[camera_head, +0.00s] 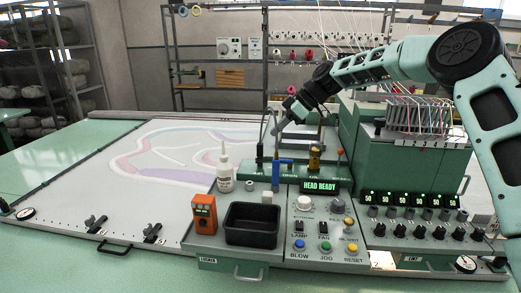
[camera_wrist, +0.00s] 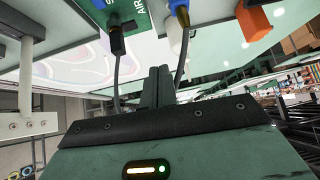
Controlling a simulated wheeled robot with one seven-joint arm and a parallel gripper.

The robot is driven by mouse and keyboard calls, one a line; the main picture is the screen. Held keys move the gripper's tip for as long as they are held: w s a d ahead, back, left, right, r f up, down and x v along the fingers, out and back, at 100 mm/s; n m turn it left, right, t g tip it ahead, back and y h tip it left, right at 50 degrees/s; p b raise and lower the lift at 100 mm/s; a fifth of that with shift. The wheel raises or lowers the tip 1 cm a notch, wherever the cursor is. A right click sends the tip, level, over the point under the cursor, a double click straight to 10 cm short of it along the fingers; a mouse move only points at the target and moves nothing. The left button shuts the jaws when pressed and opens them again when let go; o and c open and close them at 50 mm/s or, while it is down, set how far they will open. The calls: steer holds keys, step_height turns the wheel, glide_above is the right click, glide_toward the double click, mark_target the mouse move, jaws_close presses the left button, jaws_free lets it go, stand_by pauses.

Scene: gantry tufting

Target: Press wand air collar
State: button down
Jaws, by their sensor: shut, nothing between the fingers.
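A blue wand (camera_head: 275,172) stands upright at the left part of the green holder strip (camera_head: 312,178) in the head view. In the wrist view, a black fitting (camera_wrist: 118,42) with a dark hose sits on the green strip beside lettering that reads "AIR". I cannot tell for sure which part is the collar. My gripper (camera_head: 277,134) points down above the strip, near the wand's top and apart from it as far as I can see. Its fingers (camera_wrist: 157,82) are together and empty in the wrist view, between two dark hoses.
A white bottle (camera_head: 224,168), an orange box (camera_head: 204,214) and a black bin (camera_head: 280,223) stand left and in front. A display (camera_head: 320,186) reads "HEAD READY" above knobs and buttons. The green cabinet (camera_head: 375,160) stands right; a patterned sheet (camera_head: 150,145) lies left.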

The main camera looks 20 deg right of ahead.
steer(key=shift+t, duration=0.3)
steer(key=w+d, duration=0.1)
steer(key=d, duration=0.1)
steer(key=w+d, duration=0.1)
steer(key=shift+w+d+r, duration=0.1)
steer(key=shift+w+d, duration=0.3)
steer(key=p, duration=0.5)
glide_above(260, 152)
steer(key=s+d, duration=0.1)
steer(key=s, duration=0.2)
step_height(260, 152, down, 6)
steer(key=f, duration=0.1)
step_height(260, 152, down, 3)
steer(key=shift+w+r+p, duration=0.1)
steer(key=shift+w+p, duration=0.05)
steer(key=shift+p, duration=0.75)
steer(key=shift+a+f, duration=0.1)
steer(key=shift+f, duration=0.55)
steer(key=shift+f, duration=0.1)
